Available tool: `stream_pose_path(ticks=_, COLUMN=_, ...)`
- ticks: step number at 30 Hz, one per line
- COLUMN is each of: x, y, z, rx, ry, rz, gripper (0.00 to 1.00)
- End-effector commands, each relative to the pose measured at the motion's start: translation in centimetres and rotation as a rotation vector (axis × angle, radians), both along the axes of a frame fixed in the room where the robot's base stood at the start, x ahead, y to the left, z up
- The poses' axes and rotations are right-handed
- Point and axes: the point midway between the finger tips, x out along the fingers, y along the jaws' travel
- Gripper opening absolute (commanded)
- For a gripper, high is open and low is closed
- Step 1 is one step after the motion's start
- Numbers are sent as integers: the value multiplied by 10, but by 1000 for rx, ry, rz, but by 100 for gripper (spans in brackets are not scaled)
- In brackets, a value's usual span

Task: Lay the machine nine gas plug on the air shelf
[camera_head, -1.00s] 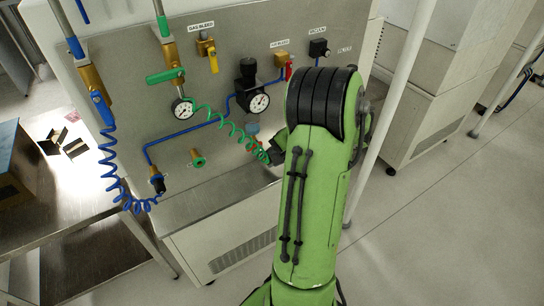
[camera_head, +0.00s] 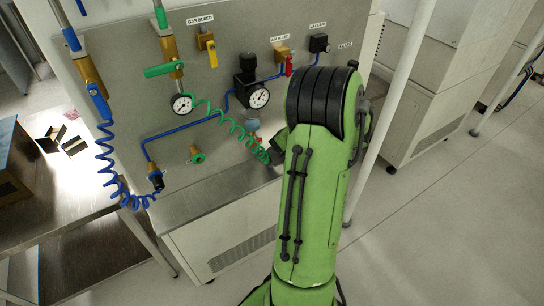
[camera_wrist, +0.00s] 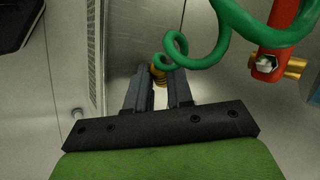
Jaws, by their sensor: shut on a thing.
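The gas plug is the brass end (camera_wrist: 159,77) of the green coiled hose (camera_head: 228,120). In the wrist view it sits between the two dark fingers of my gripper (camera_wrist: 159,98), which is shut on it. The plug's lower part is hidden between the fingers. In the head view my gripper (camera_head: 275,150) is mostly hidden behind my green arm, and the plug cannot be made out. The air shelf, a steel ledge (camera_head: 205,195), runs along the foot of the panel. My gripper appears near its right part; the height above it is hard to judge.
The panel carries a green-ringed gas socket (camera_head: 197,155), gauges (camera_head: 259,97), valves and a blue pipe. A blue coiled hose (camera_head: 110,165) hangs at the left, near a steel table (camera_head: 60,215). A red and brass fitting (camera_wrist: 275,55) is close at the right in the wrist view.

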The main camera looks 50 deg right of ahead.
Motion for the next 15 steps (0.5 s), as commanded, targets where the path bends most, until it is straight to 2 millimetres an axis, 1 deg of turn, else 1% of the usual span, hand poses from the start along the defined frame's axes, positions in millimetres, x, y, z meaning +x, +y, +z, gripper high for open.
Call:
stream_pose_path(ticks=12, x=0, y=0, z=-7, rx=0, ry=0, rz=0, gripper=0)
stream_pose_path(ticks=13, x=0, y=0, z=-7, rx=0, ry=0, rz=0, gripper=24)
stream_pose_path(ticks=15, x=0, y=0, z=-6, rx=0, ry=0, rz=0, gripper=35)
